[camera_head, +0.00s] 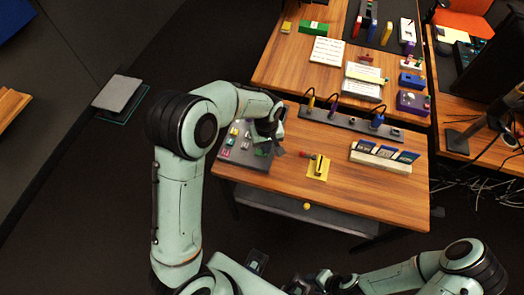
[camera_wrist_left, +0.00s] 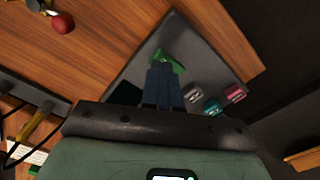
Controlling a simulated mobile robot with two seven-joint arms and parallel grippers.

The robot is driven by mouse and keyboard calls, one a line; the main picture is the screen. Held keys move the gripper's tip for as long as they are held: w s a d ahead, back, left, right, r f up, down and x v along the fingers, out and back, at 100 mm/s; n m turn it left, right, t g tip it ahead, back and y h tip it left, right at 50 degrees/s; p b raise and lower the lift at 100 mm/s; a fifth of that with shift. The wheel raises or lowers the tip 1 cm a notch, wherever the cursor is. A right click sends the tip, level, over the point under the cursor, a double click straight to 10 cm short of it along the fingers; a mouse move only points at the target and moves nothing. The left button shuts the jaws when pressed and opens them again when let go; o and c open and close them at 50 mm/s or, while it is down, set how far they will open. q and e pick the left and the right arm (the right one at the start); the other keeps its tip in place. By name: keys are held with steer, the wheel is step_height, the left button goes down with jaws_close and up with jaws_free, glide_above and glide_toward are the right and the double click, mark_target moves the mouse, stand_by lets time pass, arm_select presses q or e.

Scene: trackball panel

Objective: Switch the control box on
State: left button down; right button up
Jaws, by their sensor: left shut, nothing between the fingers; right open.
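A grey panel (camera_head: 228,152) with several small coloured switches lies at the left end of the near wooden desk. It also shows in the left wrist view (camera_wrist_left: 150,50), with a green part (camera_wrist_left: 172,59), a grey switch (camera_wrist_left: 193,95), a teal switch (camera_wrist_left: 212,108) and a pink switch (camera_wrist_left: 235,93). My left gripper (camera_head: 277,151) is over the panel's right side. In the left wrist view its fingers (camera_wrist_left: 163,73) are together and empty, their tips over the green part and hiding some of it. I cannot tell whether they touch. My right gripper (camera_head: 325,282) is low at the bottom edge, away from the desk.
A yellow pad (camera_head: 318,171) with a small lever and red knob lies right of the panel. A white stand with cards (camera_head: 381,166) is further right. A dark strip with coloured plugs (camera_head: 345,124) runs along the desk's back. Bare wood lies between them.

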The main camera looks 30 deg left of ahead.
arm_select(q)
steer(key=shift+f+b, duration=0.6)
steer(key=shift+f, duration=0.4)
arm_select(e)
steer(key=shift+s+f, duration=0.35)
steer(key=shift+f, duration=0.35)
arm_select(q)
steer(key=shift+r+p, duration=2.05)
steer(key=shift+r, duration=1.55)
arm_select(e)
steer(key=w+r, duration=0.2)
steer(key=r, duration=0.3)
steer(key=shift+w, duration=0.4)
arm_select(q)
steer(key=shift+f, duration=0.1)
arm_select(e)
steer(key=shift+f, duration=0.1)
